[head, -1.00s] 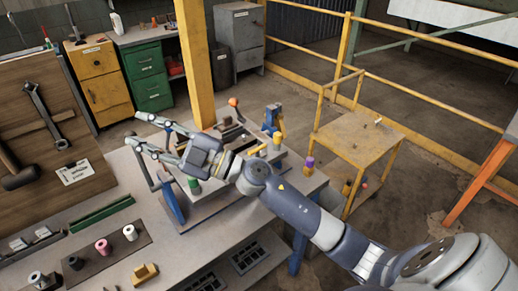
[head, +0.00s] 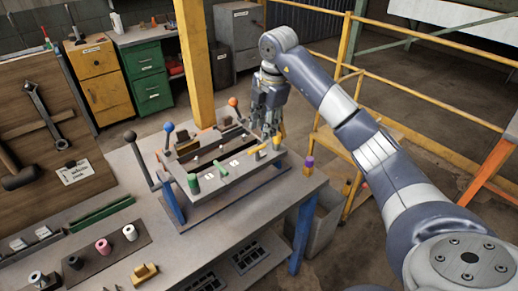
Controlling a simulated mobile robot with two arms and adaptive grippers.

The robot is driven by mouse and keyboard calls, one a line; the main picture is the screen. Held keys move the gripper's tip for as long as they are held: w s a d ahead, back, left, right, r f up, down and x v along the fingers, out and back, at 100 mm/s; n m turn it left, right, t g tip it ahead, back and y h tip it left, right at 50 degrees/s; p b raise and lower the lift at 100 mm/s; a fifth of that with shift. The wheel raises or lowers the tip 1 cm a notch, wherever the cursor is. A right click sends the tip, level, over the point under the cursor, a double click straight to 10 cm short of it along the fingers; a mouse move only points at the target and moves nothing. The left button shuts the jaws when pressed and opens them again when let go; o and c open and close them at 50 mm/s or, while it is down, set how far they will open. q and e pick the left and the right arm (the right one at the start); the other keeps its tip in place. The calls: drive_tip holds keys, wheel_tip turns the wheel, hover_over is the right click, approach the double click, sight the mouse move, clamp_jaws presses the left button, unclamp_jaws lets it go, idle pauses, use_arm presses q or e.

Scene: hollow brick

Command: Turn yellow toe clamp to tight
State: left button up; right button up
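A grey fixture (head: 231,187) sits on the workbench. On its front edge are a green clamp lever (head: 220,168) with a green knob (head: 193,183), and the yellow toe clamp's lever (head: 257,153) with a yellow knob (head: 277,142) at the right end. My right gripper (head: 268,129) points down just above and behind the yellow knob. Its fingers look apart and hold nothing that I can see. Whether they touch the clamp is unclear. My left gripper is out of view.
Ball-topped levers, one blue (head: 168,127) and one orange (head: 233,102), rise around the fixture. A purple-topped cylinder (head: 309,162) stands at the bench's right corner. A yellow railing stands behind.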

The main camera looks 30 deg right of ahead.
sight(259, 148)
drive_tip(key=f+p, duration=0.1)
drive_tip(key=f, duration=0.2)
drive_tip(key=w+f+p, duration=0.1)
drive_tip(key=f, duration=0.2)
drive_tip(key=f+p, duration=0.1)
drive_tip(key=f, duration=0.2)
drive_tip(key=shift+w+a+f, duration=0.1)
drive_tip(key=shift+w+f, duration=0.05)
drive_tip(key=shift+w, duration=0.25)
drive_tip(key=shift+w+f, duration=0.1)
drive_tip(key=shift+f, duration=0.4)
drive_tip(key=shift+c, duration=0.4)
clamp_jaws()
